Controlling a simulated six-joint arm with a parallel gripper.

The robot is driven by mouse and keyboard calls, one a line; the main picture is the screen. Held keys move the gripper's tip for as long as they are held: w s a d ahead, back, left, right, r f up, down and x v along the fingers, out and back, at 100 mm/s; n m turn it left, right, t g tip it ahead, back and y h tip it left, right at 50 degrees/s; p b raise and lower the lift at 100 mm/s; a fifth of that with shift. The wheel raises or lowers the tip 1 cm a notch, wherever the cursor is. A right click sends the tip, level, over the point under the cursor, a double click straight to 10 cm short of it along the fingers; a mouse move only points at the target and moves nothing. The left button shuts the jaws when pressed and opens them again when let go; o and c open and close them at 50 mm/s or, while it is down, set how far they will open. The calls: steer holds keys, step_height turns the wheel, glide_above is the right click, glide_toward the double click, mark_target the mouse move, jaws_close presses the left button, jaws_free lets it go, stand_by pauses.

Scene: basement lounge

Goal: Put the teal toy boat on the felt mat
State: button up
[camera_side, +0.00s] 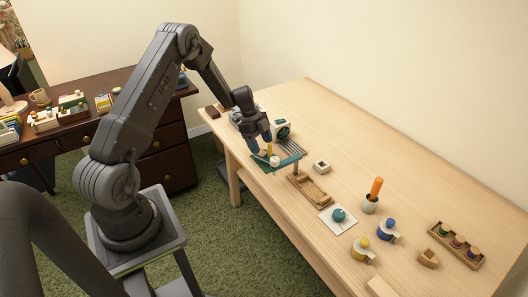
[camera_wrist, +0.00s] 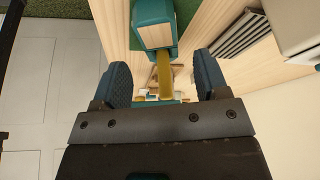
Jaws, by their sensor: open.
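The teal toy boat (camera_side: 291,160), long and low with white and yellow parts, is at the table's near left side, just below my gripper (camera_side: 261,146). In the wrist view its teal and white block (camera_wrist: 154,32) and yellow piece (camera_wrist: 164,75) show between my open fingers (camera_wrist: 162,84). I cannot tell whether the fingers touch it. A dark green patch, seemingly the felt mat (camera_side: 258,160), lies under and beside the boat, partly hidden. A bit of green also shows behind the boat in the wrist view (camera_wrist: 185,12).
A grey slatted rack (camera_side: 291,146) and a white boxy device (camera_side: 281,129) stand close behind. The table's back is clear.

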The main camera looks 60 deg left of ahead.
steer(key=v, duration=0.7)
steer(key=s+d+r+n+y, duration=0.1)
steer(key=s+d+r+n, duration=0.2)
steer(key=d+r, duration=0.55)
steer(key=s+d+r+n+y, duration=0.1)
steer(key=s+d+r+n, duration=0.1)
steer(key=d+r, duration=0.65)
steer(key=s+d+r+n+t+y, duration=0.1)
steer(key=s+d+r+n+t, duration=0.1)
steer(key=s, duration=0.7)
steer(key=s+d+r+n+t+y, duration=0.1)
steer(key=s+d+r+n+t, duration=0.1)
steer(key=s+d+r+n, duration=0.3)
steer(key=s+d+n, duration=0.1)
steer(key=s+d, duration=0.2)
steer(key=s, duration=0.2)
steer(key=shift+n, duration=0.3)
